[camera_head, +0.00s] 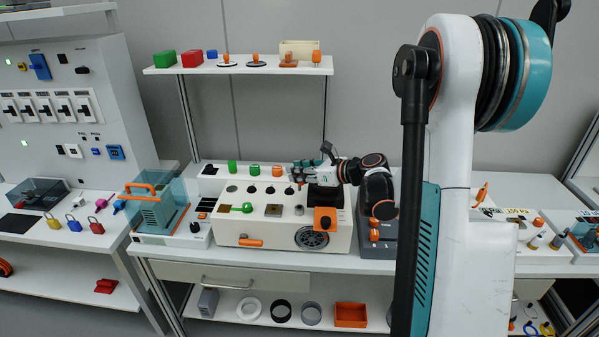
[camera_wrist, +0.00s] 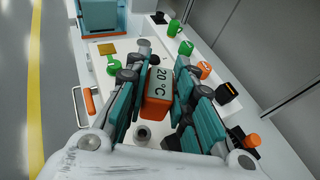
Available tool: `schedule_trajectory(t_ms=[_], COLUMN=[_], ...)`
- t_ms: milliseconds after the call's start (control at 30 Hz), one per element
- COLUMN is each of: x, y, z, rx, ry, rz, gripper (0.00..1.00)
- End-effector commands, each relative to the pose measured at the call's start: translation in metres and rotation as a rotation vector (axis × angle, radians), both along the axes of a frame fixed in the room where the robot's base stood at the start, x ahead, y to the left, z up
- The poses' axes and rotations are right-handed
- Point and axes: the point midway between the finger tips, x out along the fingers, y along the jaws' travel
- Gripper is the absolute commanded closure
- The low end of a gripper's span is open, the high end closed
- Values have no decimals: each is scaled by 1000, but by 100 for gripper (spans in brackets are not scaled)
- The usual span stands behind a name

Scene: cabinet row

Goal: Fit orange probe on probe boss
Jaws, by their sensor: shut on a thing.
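The orange probe (camera_wrist: 158,94), a block with a "20 °C" label on its face, is between the teal fingers of my gripper (camera_wrist: 152,98) in the wrist view. The gripper is shut on it. Below it in that picture, a short grey round fitting with a dark hole (camera_wrist: 143,132) stands on the white panel; it looks like the probe boss. The probe appears apart from it, but the height gap is hard to judge. In the head view my gripper (camera_head: 304,171) is over the right part of the white bench unit (camera_head: 235,227); the held probe cannot be made out there.
A green lever (camera_head: 242,208) lies on the panel's left. An orange block (camera_head: 325,219) is at its right front. A teal clear box (camera_head: 157,211) stands left.

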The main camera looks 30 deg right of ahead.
Motion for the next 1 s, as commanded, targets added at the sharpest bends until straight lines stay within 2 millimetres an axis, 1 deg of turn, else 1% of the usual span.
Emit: schedule_trajectory(t_ms=[33, 533, 700, 1000], x=[0, 0, 0, 0], y=[0, 0, 0, 0], z=[-6, -48, -54, -53], rx=[0, 0, 0, 0], ry=[0, 0, 0, 0], rz=[0, 0, 0, 0], gripper=[100, 100, 100, 100])
